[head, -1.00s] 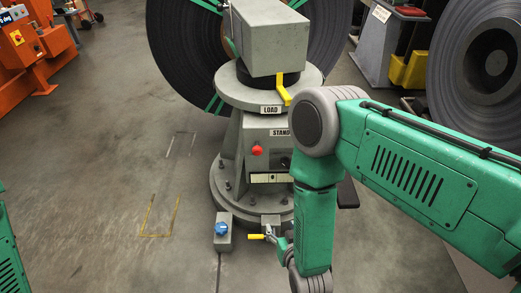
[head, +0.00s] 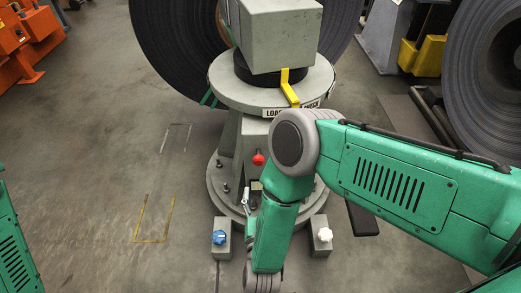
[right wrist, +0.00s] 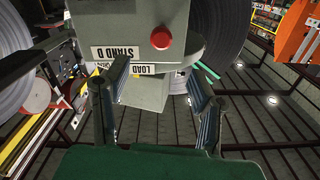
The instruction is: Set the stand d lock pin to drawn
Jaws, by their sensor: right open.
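The grey stand (head: 232,135) carries a plate lettered LOAD on its collar. In the right wrist view its plate (right wrist: 115,52) reads STAND D. A red round knob (head: 258,159) sticks out of the stand's front; it also shows in the right wrist view (right wrist: 161,38). A yellow lever (head: 289,88) sits higher, on the collar. I cannot tell from markings which part is the lock pin. My right gripper (right wrist: 160,112) is open and empty, its fingers apart below the red knob in the wrist picture. My forearm mostly hides it in the head view. My left gripper is out of view.
A blue knob (head: 219,237) and a white knob (head: 325,234) top small blocks at the stand's foot. A large dark coil (head: 175,45) stands behind, another coil (head: 485,75) at right. The floor at left is clear, with a yellow-marked outline (head: 153,240).

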